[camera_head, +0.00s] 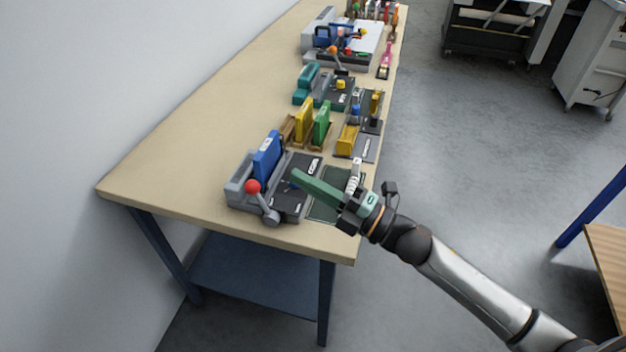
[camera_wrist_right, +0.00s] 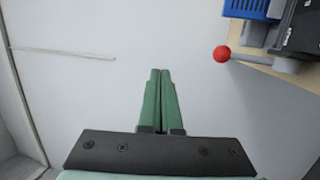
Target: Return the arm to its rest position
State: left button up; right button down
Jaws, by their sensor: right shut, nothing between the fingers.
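My right gripper (camera_head: 296,177) reaches in from the lower right in the head view, over the near end of the workbench. Its long green fingers are shut with nothing between them. In the right wrist view the gripper (camera_wrist_right: 159,72) shows its two green fingers side by side, pointing at a plain pale surface. A grey fixture (camera_head: 240,196) with a blue block (camera_head: 267,156) and a red ball-ended lever (camera_head: 253,187) stands beside the fingertips. The red ball (camera_wrist_right: 222,54) also shows at the upper right of the wrist view. My left gripper is not in view.
The workbench (camera_head: 175,165) carries several fixtures along its right side, including a yellow block (camera_head: 304,119) and a green block (camera_head: 322,122). Its left part is bare. A white wall is at left. Grey floor (camera_head: 470,170) is open at right, with a wooden-topped table (camera_head: 608,255) at the right edge.

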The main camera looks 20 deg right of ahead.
jog(key=shift+s+d+r, duration=0.35)
jog(key=shift+s+d, duration=0.1)
jog(key=shift+s, duration=0.05)
